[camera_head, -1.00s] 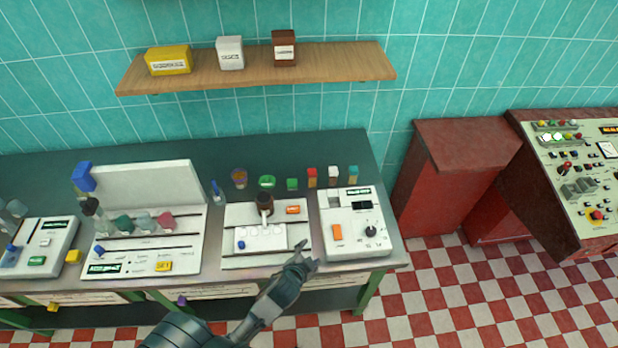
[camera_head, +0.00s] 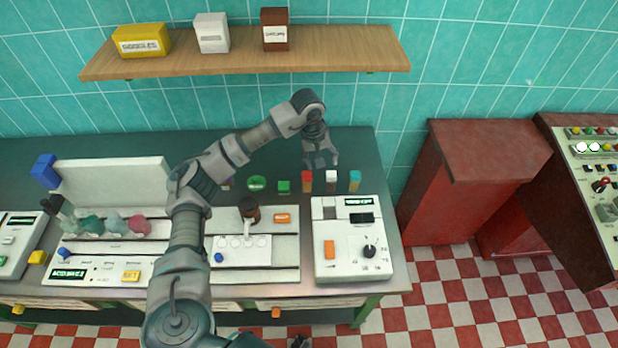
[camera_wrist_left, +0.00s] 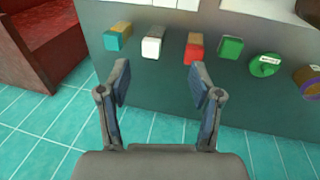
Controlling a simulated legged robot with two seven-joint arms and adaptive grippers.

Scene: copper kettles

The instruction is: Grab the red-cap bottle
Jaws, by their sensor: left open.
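The red-cap bottle (camera_head: 307,180) stands on the back part of the dark green bench, between a green block (camera_head: 284,187) and a white-capped bottle (camera_head: 331,181). In the left wrist view the red-cap bottle (camera_wrist_left: 194,50) is just beyond the tip of the right-hand finger. My left gripper (camera_head: 320,162) is above and behind the row of small bottles, pointing down, and is open. In the left wrist view its fingers (camera_wrist_left: 160,80) are apart with nothing between them. The white-capped bottle (camera_wrist_left: 153,46) lies ahead of the gap. A small dark part of mine at the bottom edge cannot be made out clearly.
A teal-capped bottle (camera_head: 354,181) stands right of the white-capped one. A round green item (camera_head: 257,183) is left of the green block. White devices (camera_head: 350,240) fill the front of the bench. A wooden shelf (camera_head: 350,48) with boxes hangs above.

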